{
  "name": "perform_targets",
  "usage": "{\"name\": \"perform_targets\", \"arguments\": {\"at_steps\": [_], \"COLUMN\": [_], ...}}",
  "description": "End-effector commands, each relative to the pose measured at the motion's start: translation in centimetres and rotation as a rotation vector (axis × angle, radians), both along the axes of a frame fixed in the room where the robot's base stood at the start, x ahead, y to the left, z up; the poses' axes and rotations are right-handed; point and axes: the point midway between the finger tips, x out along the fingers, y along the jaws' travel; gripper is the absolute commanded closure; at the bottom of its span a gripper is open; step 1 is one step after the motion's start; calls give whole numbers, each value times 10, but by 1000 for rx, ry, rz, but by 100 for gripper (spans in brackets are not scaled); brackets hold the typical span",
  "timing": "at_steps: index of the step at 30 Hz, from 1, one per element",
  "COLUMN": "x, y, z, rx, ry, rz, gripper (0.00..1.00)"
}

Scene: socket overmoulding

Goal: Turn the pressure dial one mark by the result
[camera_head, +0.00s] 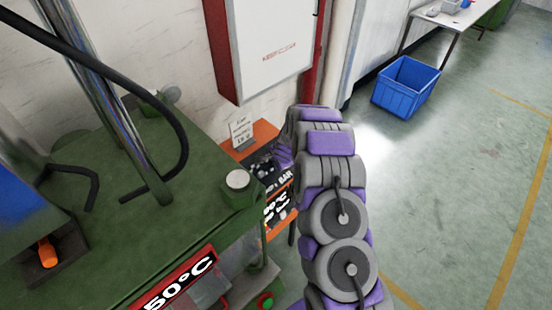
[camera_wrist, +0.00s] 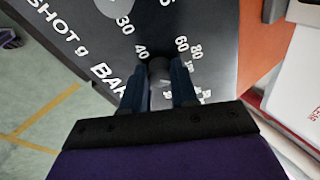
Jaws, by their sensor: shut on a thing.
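The pressure dial (camera_wrist: 159,70) is a small dark knob on a black panel (camera_wrist: 215,25) in the wrist view, by the word BAR and white numbers including 40, 60 and 80. My gripper (camera_wrist: 158,80) is shut on this dial, one dark blue finger on each side. The fingers hide part of the scale, and I cannot tell which mark the dial points at. In the head view, the panel (camera_head: 281,199) is partly hidden by my grey and purple arm. A white card (camera_head: 241,130) with printed lines stands on the orange surface behind it, its text too small to read surely.
Another round grey knob (camera_wrist: 113,6) lies near SHOT g. A green machine (camera_head: 90,250) with a red 50°C label (camera_head: 180,281) stands left of my arm. A white wall cabinet (camera_head: 272,45) hangs behind. A blue crate (camera_head: 405,88) stands on the open floor at right.

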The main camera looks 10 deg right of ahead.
Motion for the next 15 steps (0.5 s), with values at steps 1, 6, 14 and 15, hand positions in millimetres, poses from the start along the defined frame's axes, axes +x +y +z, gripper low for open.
{"name": "perform_targets", "arguments": {"at_steps": [1,6,14,15], "x": [4,5,5,5], "y": [-2,-2,-2,-2], "z": [5,5,4,4], "rx": [-1,2,1,1], "ry": [-11,-11,-11,-11], "rz": [-7,-14,-14,-14], "gripper": [100,100,100,69]}}
